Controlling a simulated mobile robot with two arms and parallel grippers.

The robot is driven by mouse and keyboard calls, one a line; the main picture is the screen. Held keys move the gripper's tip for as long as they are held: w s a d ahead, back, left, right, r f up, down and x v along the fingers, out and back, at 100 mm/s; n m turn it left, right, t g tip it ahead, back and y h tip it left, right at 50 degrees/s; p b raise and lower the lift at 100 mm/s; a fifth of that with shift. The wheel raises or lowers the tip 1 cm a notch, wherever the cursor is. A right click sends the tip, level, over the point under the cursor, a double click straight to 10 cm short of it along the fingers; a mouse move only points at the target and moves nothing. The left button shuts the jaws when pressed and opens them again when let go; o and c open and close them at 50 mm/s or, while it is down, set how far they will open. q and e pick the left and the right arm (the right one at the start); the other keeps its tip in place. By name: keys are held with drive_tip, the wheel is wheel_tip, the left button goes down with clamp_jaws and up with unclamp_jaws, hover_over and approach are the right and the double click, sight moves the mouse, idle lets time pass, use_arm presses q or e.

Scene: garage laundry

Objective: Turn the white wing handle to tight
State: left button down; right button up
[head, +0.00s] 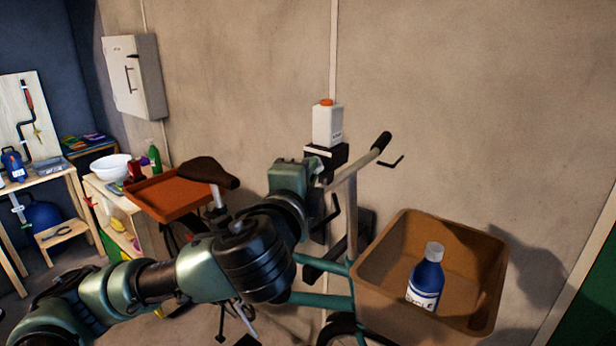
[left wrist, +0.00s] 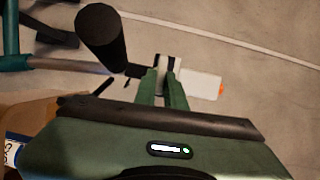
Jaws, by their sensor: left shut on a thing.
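My left arm reaches across the head view to a bike's handlebar, and my left gripper (head: 318,168) is at the black bracket (head: 330,155) below a white bottle with an orange cap (head: 327,125). In the left wrist view, the two green fingers of the left gripper (left wrist: 163,84) are shut on a small pale piece, apparently the white wing handle (left wrist: 163,64). Most of the handle is hidden by the fingers, so its turn angle cannot be told. The white bottle (left wrist: 203,84) lies just right of the fingers there. My right gripper is not in view.
The black handlebar grip (head: 381,142) sticks out close to the gripper, and looms large in the left wrist view (left wrist: 101,35). A brown basket (head: 385,270) holds a blue bottle (head: 427,278). The saddle (head: 207,172) and an orange tray (head: 168,196) are at left. The wall stands behind.

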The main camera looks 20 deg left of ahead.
use_arm(q)
drive_tip(key=shift+a+r+m, duration=0.15)
drive_tip(key=shift+r+m, duration=0.05)
drive_tip(key=shift+m, duration=0.1)
idle(0.4)
drive_tip(key=c, duration=1.5)
unclamp_jaws()
drive_tip(key=shift+w, duration=0.1)
drive_tip(key=s+b, duration=0.4)
drive_tip(key=s, duration=0.1)
drive_tip(key=s+b, duration=0.2)
drive_tip(key=b, duration=0.1)
drive_tip(key=shift+s+d+f, duration=0.15)
drive_tip(key=shift+d+f, duration=0.05)
drive_tip(key=shift+f, duration=0.05)
